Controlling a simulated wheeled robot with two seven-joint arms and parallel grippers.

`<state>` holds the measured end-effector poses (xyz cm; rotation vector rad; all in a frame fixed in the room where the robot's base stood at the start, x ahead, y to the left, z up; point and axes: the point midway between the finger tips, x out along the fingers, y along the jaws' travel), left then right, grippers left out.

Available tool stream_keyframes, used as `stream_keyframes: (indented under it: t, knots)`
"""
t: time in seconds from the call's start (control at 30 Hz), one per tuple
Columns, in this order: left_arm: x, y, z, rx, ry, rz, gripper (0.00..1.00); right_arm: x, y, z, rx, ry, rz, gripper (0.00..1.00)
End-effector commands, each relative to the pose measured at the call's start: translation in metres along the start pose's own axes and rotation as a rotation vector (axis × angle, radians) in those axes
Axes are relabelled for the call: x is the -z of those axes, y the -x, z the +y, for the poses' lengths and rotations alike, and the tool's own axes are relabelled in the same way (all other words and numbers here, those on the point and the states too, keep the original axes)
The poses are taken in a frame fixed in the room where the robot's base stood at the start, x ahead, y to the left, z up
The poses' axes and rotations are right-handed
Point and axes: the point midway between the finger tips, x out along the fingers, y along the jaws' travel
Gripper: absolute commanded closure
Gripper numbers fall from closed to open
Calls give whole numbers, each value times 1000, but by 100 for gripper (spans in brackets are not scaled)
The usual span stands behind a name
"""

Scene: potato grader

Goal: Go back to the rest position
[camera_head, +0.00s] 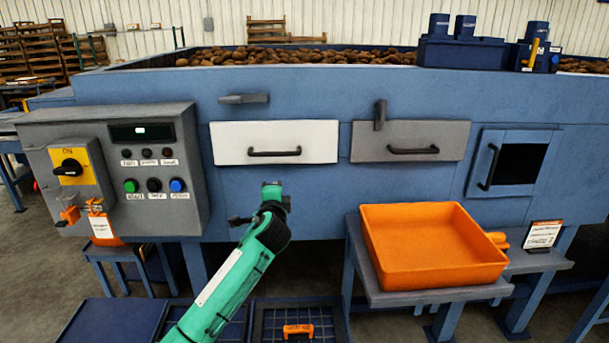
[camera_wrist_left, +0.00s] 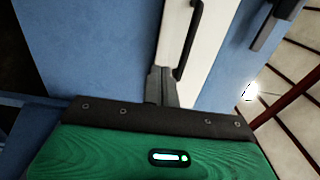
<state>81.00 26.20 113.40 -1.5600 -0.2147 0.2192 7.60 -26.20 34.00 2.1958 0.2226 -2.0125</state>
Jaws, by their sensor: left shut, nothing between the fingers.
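My left arm comes in from the bottom of the head view, green with dark joints. Its left gripper (camera_head: 236,221) is in front of the blue machine, below the white drawer (camera_head: 228,143), with its dark fingers pointing left. In the left wrist view the gripper (camera_wrist_left: 162,84) is shut with nothing between its fingers. The white drawer (camera_wrist_left: 172,50) and its black handle (camera_wrist_left: 188,40) show beyond the fingertips, and the gripper looks apart from them. My right gripper is not in view.
The grey control box (camera_head: 200,200) with buttons is left of the gripper. A grey drawer (camera_head: 365,143) and a dark opening (camera_head: 521,163) are to the right. An orange tray (camera_head: 430,275) stands on a low table at right. Dark crates (camera_head: 110,320) are below.

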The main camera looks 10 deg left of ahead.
Motion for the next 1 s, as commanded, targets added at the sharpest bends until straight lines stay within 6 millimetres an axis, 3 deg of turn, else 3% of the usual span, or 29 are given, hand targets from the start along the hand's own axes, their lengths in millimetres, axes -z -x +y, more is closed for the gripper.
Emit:
stream_keyframes:
  t: [0.17, 0.37, 0.5, 0.7, 1.0]
  knots:
    - [-1, 14, 25, -50, 49, -1, 100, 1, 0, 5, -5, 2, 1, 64]
    - [-11, 74, 105, -234, 239, -27, 100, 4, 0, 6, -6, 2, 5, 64]
    - [-22, 128, 160, -383, 387, -71, 100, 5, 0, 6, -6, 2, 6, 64]
    - [-41, 215, 224, -592, 582, -161, 100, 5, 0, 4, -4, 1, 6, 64]
    - [-74, 357, 281, -889, 828, -354, 100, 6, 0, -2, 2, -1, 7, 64]
